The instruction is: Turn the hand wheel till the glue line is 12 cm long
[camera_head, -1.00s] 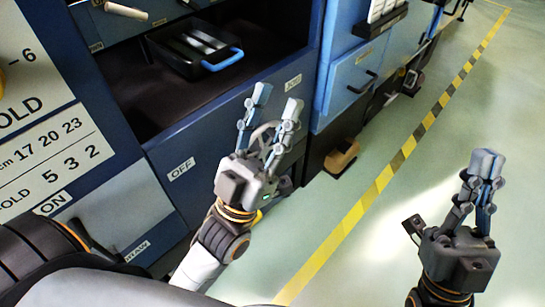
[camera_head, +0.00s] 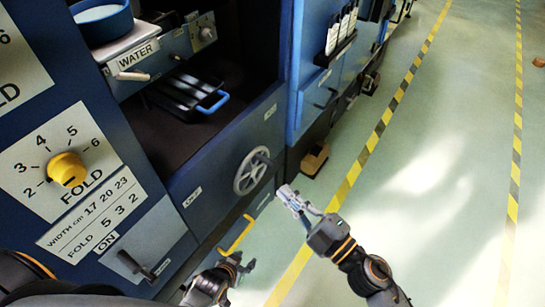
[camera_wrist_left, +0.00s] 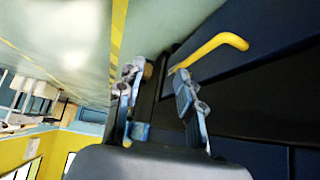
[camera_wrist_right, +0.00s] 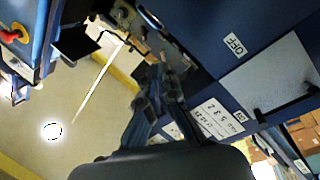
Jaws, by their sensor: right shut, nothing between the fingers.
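The grey hand wheel (camera_head: 252,172) is on the blue front panel in the head view, clear of both grippers. My right gripper (camera_head: 288,192) is shut and empty, just right of and below the wheel, apart from it. It also shows in the right wrist view (camera_wrist_right: 152,82). My left gripper (camera_head: 240,262) is low in the head view, below the yellow bent handle (camera_head: 238,234). In the left wrist view its fingers (camera_wrist_left: 157,80) are apart with nothing seen held; the yellow handle (camera_wrist_left: 222,44) passes beyond one finger. I see no glue line.
A yellow knob (camera_head: 67,169) on a FOLD dial and a lever (camera_head: 140,267) by an ON label are at left. A black tray with a blue handle (camera_head: 213,101) sits in the recess. Open floor (camera_head: 430,190) lies right.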

